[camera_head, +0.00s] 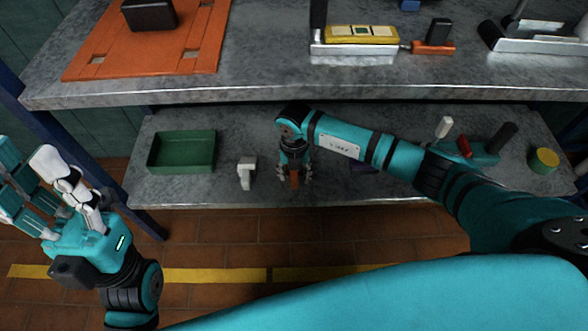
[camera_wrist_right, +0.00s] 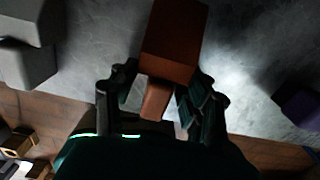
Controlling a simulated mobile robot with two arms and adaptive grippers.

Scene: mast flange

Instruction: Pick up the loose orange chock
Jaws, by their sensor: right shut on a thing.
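The orange chock (camera_wrist_right: 174,42) is between the fingers of my right gripper (camera_wrist_right: 160,105) in the right wrist view. In the head view only a small orange part of the chock (camera_head: 294,180) shows below my right gripper (camera_head: 294,174), over the lower grey shelf. The right gripper is shut on it. I cannot tell whether the chock touches the shelf. My left gripper (camera_head: 58,195) is at the left, away from the shelf, with its fingers spread and nothing between them.
The lower shelf (camera_head: 215,190) holds a green tray (camera_head: 182,152), a light grey block (camera_head: 246,172), a purple thing (camera_head: 362,168) and a teal tool (camera_head: 480,152). The upper shelf (camera_head: 265,75) overhangs behind, with an orange plate (camera_head: 150,45) and a yellow level (camera_head: 362,34).

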